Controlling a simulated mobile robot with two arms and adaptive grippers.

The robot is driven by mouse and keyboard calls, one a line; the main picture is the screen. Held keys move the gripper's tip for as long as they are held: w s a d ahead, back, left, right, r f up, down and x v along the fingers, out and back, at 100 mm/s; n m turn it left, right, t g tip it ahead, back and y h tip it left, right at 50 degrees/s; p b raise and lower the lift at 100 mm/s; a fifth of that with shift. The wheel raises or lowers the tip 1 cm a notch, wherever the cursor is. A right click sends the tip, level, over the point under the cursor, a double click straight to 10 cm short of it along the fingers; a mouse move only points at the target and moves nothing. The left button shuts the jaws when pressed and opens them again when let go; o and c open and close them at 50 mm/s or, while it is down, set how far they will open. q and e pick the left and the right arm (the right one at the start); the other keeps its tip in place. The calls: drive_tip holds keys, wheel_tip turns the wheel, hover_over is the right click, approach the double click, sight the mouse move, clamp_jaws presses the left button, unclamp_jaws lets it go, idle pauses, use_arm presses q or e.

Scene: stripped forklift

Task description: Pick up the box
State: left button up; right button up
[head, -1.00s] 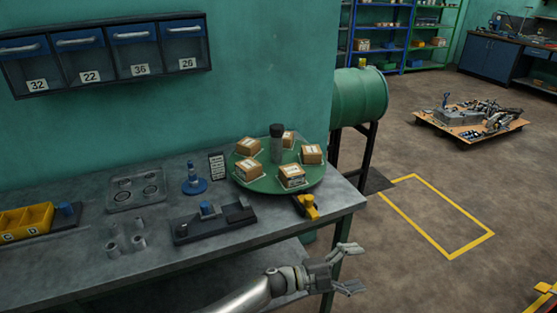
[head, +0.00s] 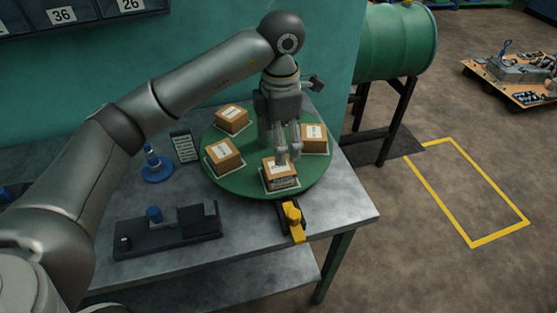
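Several small brown cardboard boxes with white labels stand on a round green turntable (head: 232,187) on the bench. The front box (head: 281,178) is at the turntable's near edge, with others at the left (head: 223,156), back left (head: 232,119) and right (head: 314,138). My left gripper (head: 288,157) points down at the far side of the front box. Its two fingers show apart, with nothing visibly held; I cannot tell whether they touch the box. The arm and gripper hide much of the turntable's centre and back. My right gripper is out of view.
A yellow-and-black clamp (head: 292,220) sits at the turntable's front edge. A dark fixture (head: 168,232), a blue-based tool (head: 155,168) and a small sign (head: 185,147) stand to the left. A green drum (head: 397,42) is at the right.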

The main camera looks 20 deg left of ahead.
sight(279, 168)
use_arm(q)
drive_tip(key=f, duration=0.3)
drive_tip(key=shift+s+f+p, duration=0.3)
drive_tip(key=shift+p, duration=0.05)
drive_tip(key=shift+w+f, duration=0.1)
drive_tip(key=shift+f, duration=0.15)
drive_tip(key=shift+f+p, duration=0.3)
wheel_tip(279, 168, down, 4)
drive_tip(key=shift+f+p, duration=0.1)
drive_tip(key=shift+p, duration=0.8)
drive_tip(key=shift+f, duration=0.25)
drive_tip(key=shift+c, duration=0.9)
drive_tip(key=c, duration=0.9)
drive_tip(key=shift+r, duration=0.1)
drive_tip(key=shift+c, duration=1)
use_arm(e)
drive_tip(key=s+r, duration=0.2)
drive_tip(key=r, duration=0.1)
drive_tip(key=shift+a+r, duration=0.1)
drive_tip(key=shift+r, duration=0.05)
